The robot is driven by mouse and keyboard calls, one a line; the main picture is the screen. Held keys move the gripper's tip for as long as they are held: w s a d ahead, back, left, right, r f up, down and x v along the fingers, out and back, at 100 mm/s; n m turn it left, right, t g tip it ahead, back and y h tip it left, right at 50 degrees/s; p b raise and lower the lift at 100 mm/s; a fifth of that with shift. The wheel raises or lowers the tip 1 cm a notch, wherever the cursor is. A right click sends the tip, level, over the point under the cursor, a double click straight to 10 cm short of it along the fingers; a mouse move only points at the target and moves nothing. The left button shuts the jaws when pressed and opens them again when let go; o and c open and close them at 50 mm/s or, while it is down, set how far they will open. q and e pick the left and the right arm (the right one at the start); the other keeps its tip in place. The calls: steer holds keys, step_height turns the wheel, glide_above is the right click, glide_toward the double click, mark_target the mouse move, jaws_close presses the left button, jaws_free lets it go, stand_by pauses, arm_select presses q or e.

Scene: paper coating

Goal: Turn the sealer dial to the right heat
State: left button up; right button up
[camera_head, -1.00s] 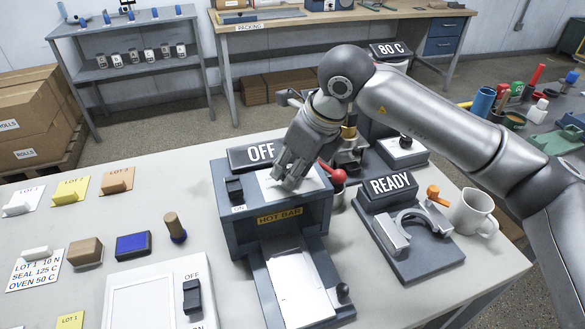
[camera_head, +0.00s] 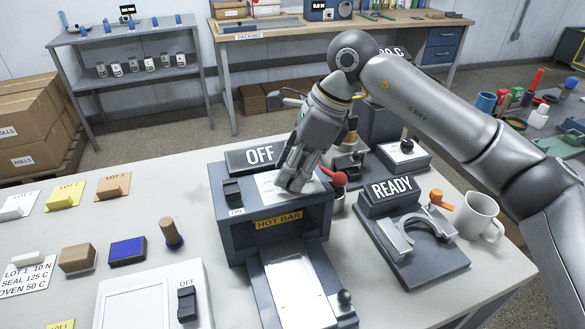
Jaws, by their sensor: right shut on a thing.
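The hot bar sealer (camera_head: 222,219) is a dark box with a yellow HOT BAR label, and its display (camera_head: 262,154) reads OFF. A black rocker switch (camera_head: 233,189) with ON below it sits at the left of its top. The white dial plate (camera_head: 268,187) is on the sealer top, partly covered by my right gripper. My right gripper (camera_head: 293,184) points down onto this plate, shut on the dial, which its fingers hide. The lot card (camera_head: 28,277) at the left reads LOT 1, 10 N, SEAL 125 C, OVEN 50 C. My left gripper is not in view.
A device with a READY display (camera_head: 392,188) and a curved clamp stands right of the sealer, with a white mug (camera_head: 478,215) beyond it. A red-knobbed lever (camera_head: 338,179) is close beside my right gripper. A wooden-handled stamp (camera_head: 171,233) and blue pad (camera_head: 128,251) lie left.

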stand_by(0.4)
steer(key=o, duration=1)
steer(key=shift+o, duration=0.2)
steer(key=shift+r, duration=0.1)
steer(key=v, duration=1.1)
steer(key=shift+d+r, duration=0.25)
steer(key=shift+r, duration=0.1)
